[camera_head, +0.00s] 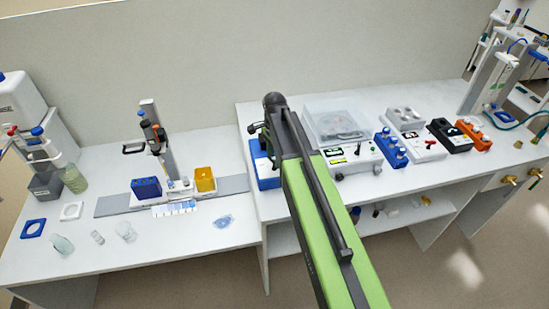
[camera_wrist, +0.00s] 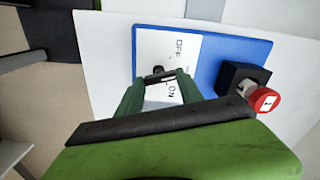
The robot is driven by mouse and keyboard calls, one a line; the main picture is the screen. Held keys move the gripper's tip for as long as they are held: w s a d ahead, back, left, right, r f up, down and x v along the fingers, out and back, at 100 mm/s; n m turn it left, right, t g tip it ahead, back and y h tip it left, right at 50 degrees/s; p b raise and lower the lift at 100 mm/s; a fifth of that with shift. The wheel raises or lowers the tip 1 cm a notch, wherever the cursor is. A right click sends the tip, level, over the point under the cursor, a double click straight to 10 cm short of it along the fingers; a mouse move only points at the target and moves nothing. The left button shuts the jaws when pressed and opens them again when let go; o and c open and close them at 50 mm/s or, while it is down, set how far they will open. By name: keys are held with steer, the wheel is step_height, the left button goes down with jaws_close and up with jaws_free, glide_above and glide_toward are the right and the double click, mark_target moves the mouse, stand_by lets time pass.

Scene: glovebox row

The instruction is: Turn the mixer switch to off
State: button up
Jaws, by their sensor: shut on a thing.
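The mixer switch (camera_wrist: 157,74) is a small dark knob on a white plate marked OFF and ON. The plate is on a blue panel (camera_wrist: 232,52) in the wrist view. My gripper (camera_wrist: 158,84) has its two green fingers on either side of the knob and is shut on it. The OFF mark is above the knob and the ON mark is below it. The fingers partly cover the knob, so I cannot tell which mark it points to.
A black block (camera_wrist: 240,76) with a red knob (camera_wrist: 264,101) sits right of the switch. In the head view, a white device (camera_head: 352,158) and a blue device (camera_head: 391,148) stand to the right on the bench. A lower bench with a yellow box (camera_head: 205,179) is left.

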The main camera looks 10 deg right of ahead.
steer(key=shift+n, duration=0.4)
steer(key=n, duration=0.2)
steer(key=shift+n, duration=2.2)
steer(key=shift+a, duration=0.1)
steer(key=o, duration=1.4)
